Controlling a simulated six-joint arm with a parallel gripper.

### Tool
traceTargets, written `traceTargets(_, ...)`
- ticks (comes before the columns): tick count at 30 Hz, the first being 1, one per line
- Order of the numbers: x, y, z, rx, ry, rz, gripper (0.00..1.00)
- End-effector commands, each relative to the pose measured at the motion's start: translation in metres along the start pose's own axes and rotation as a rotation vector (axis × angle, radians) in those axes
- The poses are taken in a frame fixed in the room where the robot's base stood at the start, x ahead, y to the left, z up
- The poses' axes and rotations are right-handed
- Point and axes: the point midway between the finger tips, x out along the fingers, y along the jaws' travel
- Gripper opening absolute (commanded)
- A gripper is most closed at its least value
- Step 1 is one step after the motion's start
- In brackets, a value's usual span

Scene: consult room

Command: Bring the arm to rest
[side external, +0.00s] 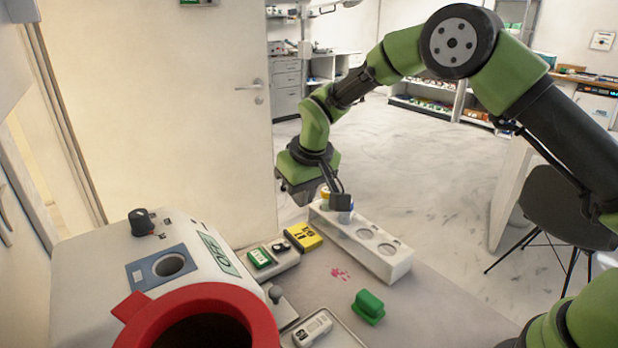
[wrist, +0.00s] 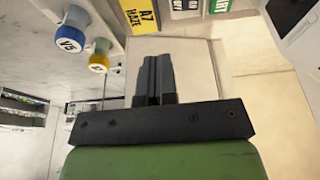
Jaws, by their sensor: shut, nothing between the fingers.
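My gripper (wrist: 154,62) is shut and empty, its two dark fingers side by side in the wrist view. In the side view my gripper (side external: 302,190) hangs above the back of the table, at the far left end of the white rack (side external: 394,266). A blue-capped vial marked V5 (wrist: 69,39) and a yellow-capped vial (wrist: 98,63) stand in the rack, left of the fingers in the wrist view. My wrist partly hides them in the side view. No contact with them shows.
A yellow block (side external: 303,237), a green-faced button box (side external: 260,258) and a green block (side external: 369,306) are on the table. A white machine (side external: 100,270) and a red-rimmed bin (side external: 262,312) stand at the left front. A dark chair (side external: 560,205) is at right.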

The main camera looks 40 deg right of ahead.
Motion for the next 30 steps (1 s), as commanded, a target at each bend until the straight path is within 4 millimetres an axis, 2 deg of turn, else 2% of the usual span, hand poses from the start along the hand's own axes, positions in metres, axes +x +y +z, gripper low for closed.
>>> traceTargets(3,-0.021,0.005,-0.001,0.001,0.004,0.000,0.00)
traceTargets(11,-0.050,0.011,0.001,0.012,0.010,-0.004,0.00)
traceTargets(14,-0.078,0.015,0.006,0.040,0.032,-0.018,0.00)
traceTargets(17,-0.119,0.022,0.019,0.084,0.065,-0.042,0.00)
traceTargets(21,-0.173,0.031,0.050,0.150,0.114,-0.080,0.00)
traceTargets(24,-0.205,0.036,0.078,0.196,0.149,-0.109,0.00)
traceTargets(30,-0.246,0.043,0.144,0.279,0.220,-0.168,0.00)
